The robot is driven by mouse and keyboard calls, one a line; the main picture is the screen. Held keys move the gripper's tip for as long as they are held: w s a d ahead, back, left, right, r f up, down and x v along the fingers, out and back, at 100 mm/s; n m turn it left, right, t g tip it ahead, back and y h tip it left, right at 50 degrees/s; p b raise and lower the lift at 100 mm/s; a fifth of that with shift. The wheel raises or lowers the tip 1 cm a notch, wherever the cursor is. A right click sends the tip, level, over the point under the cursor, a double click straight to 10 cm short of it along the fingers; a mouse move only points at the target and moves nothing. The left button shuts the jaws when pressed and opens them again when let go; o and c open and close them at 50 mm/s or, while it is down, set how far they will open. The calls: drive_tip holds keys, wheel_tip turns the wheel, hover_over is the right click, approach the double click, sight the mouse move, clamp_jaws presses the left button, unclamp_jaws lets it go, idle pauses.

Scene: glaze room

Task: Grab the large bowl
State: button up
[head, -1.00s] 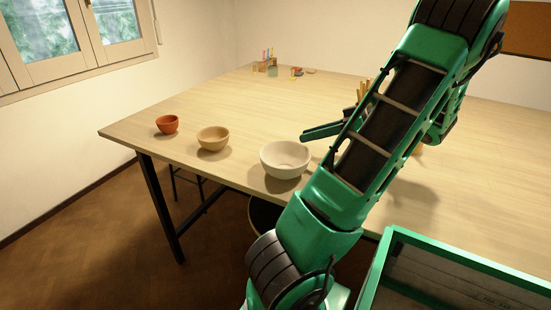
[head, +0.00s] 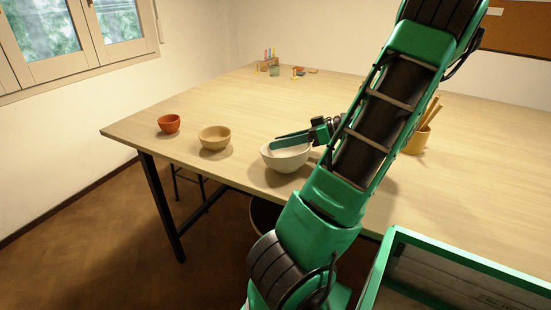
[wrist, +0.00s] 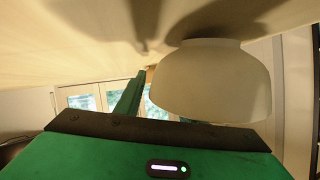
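The large bowl (head: 286,160) is pale cream and stands upright near the front edge of the table (head: 240,105). My gripper (head: 291,142) is at its rim, with a green finger reaching across the bowl's top from the right. In the wrist view, which looks upside down, the bowl (wrist: 212,88) is close in front. One green finger passes to its left, and the other is mostly hidden behind the bowl. The fingers look apart, and I see no grip on the bowl. Whether a finger touches it, I cannot tell.
A tan bowl (head: 214,138) and a small orange bowl (head: 169,123) stand to the left. A yellow pot (head: 417,139) with sticks is behind my arm. Small jars and coloured items (head: 270,65) are at the back. The table's middle is clear.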

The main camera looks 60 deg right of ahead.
drive_tip(key=shift+w+a+f, duration=0.15)
drive_tip(key=shift+w, duration=0.05)
clamp_jaws()
idle(0.3)
drive_tip(key=shift+r, duration=0.65)
wheel_tip(320, 180, up, 3)
drive_tip(key=shift+f, duration=0.2)
drive_tip(key=a+r, duration=0.2)
drive_tip(key=a, duration=0.1)
drive_tip(key=a+r, duration=0.1)
drive_tip(key=a, duration=0.2)
drive_tip(key=a+r, duration=0.2)
drive_tip(key=a, duration=0.1)
drive_tip(key=shift+w+a+r, duration=0.1)
drive_tip(key=shift+w+r, duration=0.05)
drive_tip(key=shift+r, duration=0.2)
drive_tip(key=shift+a+r, duration=0.3)
drive_tip(key=shift+a, duration=0.05)
drive_tip(key=shift+a+r, duration=0.45)
drive_tip(key=shift+a, duration=0.35)
